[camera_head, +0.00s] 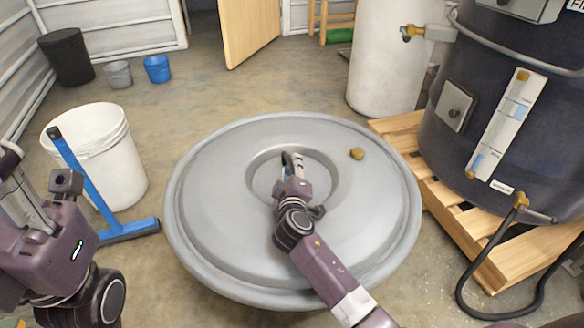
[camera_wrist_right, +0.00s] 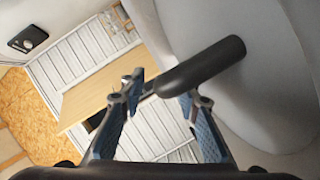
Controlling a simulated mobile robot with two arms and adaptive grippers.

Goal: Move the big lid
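The big lid (camera_head: 220,230) is a wide grey round disc with a raised rim and a recessed ring at its centre. It fills the middle of the head view. My right gripper (camera_head: 292,162) is at the lid's centre, with its arm reaching across the near part. In the right wrist view, a dark rounded handle (camera_wrist_right: 212,65) stands out from the pale lid surface (camera_wrist_right: 285,90). The fingers of my right gripper (camera_wrist_right: 163,92) close around the handle's end. My left arm is at the left edge; its fingers are not clear. What lies under the lid is hidden.
A white bucket (camera_head: 125,165) and a blue squeegee (camera_head: 130,230) are left of the lid. A dark tank (camera_head: 480,100) on a wooden pallet (camera_head: 465,220) stands close on the right, with a black hose. A white drum (camera_head: 385,65) is behind.

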